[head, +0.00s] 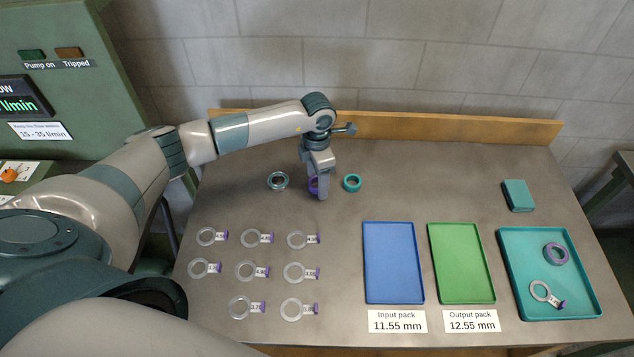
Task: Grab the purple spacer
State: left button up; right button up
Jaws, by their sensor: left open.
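A purple spacer (312,185) lies on the table toward the back, partly hidden behind my left gripper. My left gripper (319,190) points down right at the spacer, with its fingers in front of it. The jaws are open. I cannot tell whether the fingers touch the spacer. A second purple ring (556,254) lies in the teal tray at the right. My right gripper is not in view.
A grey-teal ring (278,181) and a teal ring (352,183) flank the gripper closely. Several tagged clear rings (245,271) lie front left. Blue (394,262), green (461,262) and teal (510,290) trays stand right. A teal block (517,195) sits back right.

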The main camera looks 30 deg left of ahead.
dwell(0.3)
pick_arm(q)
jog(key=c, duration=1.2)
jog(key=shift+c, duration=0.2)
jog(key=shift+r, duration=0.1)
jog(key=shift+w+r+b, duration=0.1)
jog(key=shift+r+b, duration=0.45)
jog(key=shift+r, duration=0.05)
notch_tip(320, 180, up, 2)
jog(key=shift+r+b, duration=0.1)
jog(key=shift+b, duration=0.75)
jog(key=w+d+r+b, duration=0.3)
jog(key=d+r+b, duration=0.2)
jog(key=d, duration=0.6)
jog(key=shift+w+r, duration=0.4)
jog(key=shift+r, duration=0.8)
